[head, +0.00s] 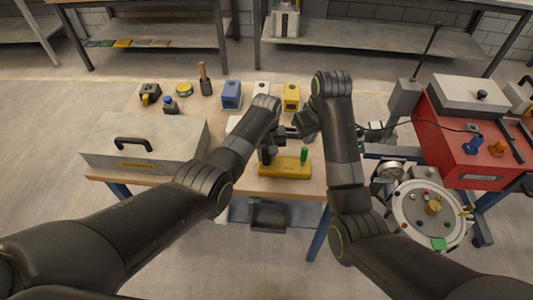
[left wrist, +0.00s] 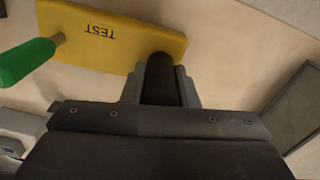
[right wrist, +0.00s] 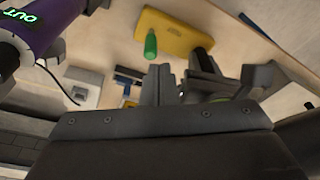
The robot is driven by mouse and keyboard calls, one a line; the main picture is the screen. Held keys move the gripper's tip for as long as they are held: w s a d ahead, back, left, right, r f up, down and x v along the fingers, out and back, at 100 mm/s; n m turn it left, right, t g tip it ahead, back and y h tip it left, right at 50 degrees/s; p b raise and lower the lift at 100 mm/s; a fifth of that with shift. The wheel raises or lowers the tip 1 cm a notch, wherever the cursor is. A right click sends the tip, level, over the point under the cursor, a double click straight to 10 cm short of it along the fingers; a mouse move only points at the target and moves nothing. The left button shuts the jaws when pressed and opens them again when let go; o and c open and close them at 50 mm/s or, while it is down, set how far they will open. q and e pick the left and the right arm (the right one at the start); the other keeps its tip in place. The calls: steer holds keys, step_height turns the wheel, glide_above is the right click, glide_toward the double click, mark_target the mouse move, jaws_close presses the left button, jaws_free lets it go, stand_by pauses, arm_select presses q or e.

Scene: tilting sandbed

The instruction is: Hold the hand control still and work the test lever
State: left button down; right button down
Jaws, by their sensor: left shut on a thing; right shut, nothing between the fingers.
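The hand control (head: 288,169) is a yellow block lying on the wooden table; its TEST label shows in the left wrist view (left wrist: 95,32). A green test lever (head: 304,154) stands at its right end, and a dark upright grip (left wrist: 160,80) at its other end. My left gripper (left wrist: 160,88) is shut around this dark grip. My right gripper (right wrist: 160,82) is shut and empty. In the right wrist view its fingertips are just below the green lever (right wrist: 151,45), with a visible gap. In the head view the arms partly hide both grippers.
A grey case (head: 145,145) stands at the table's left, with blue (head: 231,95) and yellow (head: 291,97) boxes behind. A round sandbed (head: 430,208) with a gauge (head: 390,172) and a red cabinet (head: 465,150) are at right. A purple part marked OUT (right wrist: 25,40) is near my right wrist.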

steer(key=s+x, duration=0.1)
steer(key=x, duration=0.5)
steer(key=shift+d+f, duration=0.3)
steer(key=shift+f, duration=0.05)
steer(key=shift+s, duration=0.1)
stand_by(1.7)
steer(key=shift+s+d+x, duration=0.1)
steer(key=shift+s+x, duration=0.05)
steer(key=shift+x, duration=0.85)
steer(key=shift+s+d+x, duration=0.1)
steer(key=shift+s+x, duration=0.1)
steer(key=shift+x, duration=0.75)
steer(key=shift+w, duration=0.15)
